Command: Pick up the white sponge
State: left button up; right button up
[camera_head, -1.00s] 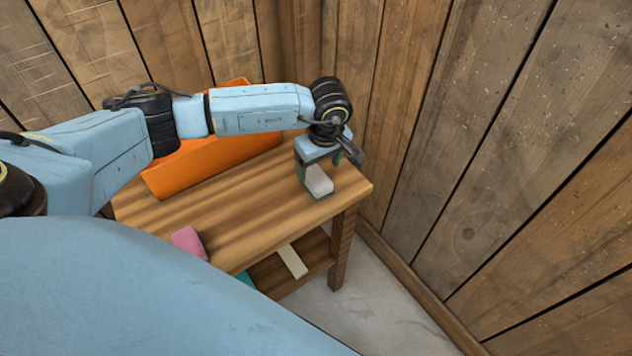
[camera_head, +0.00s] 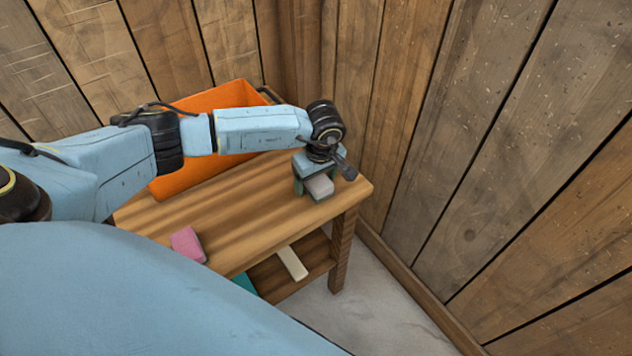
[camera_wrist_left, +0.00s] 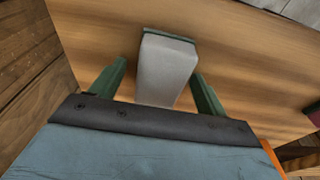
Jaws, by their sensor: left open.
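The white sponge (camera_head: 320,186) lies on the wooden table (camera_head: 235,215) near its right corner. In the left wrist view the sponge (camera_wrist_left: 166,70) is a pale block with a green strip at its far end. My left gripper (camera_head: 312,184) is over the sponge, pointing down at the table. In the left wrist view its two green fingers (camera_wrist_left: 158,85) stand apart, one on each side of the sponge, with gaps between. The near end of the sponge is hidden behind the gripper body. My right gripper is not in view.
An orange bin (camera_head: 205,178) stands at the back of the table, partly behind my left arm. A pink block (camera_head: 188,245) lies near the front edge. A cream bar (camera_head: 292,262) and a teal item (camera_head: 245,282) are on the lower shelf. Plank walls close in behind and right.

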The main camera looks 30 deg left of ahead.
pick_arm(q)
jog(key=shift+f, duration=0.15)
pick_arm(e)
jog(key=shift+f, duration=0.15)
pick_arm(q)
jog(key=c, duration=0.8)
jog(key=shift+c, duration=1.2)
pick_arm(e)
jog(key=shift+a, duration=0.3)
pick_arm(q)
jog(key=shift+r, duration=0.35)
notch_tip(320, 180, up, 9)
jog(key=shift+r+p, duration=0.1)
jog(key=shift+p, duration=0.65)
jog(key=shift+r, duration=0.3)
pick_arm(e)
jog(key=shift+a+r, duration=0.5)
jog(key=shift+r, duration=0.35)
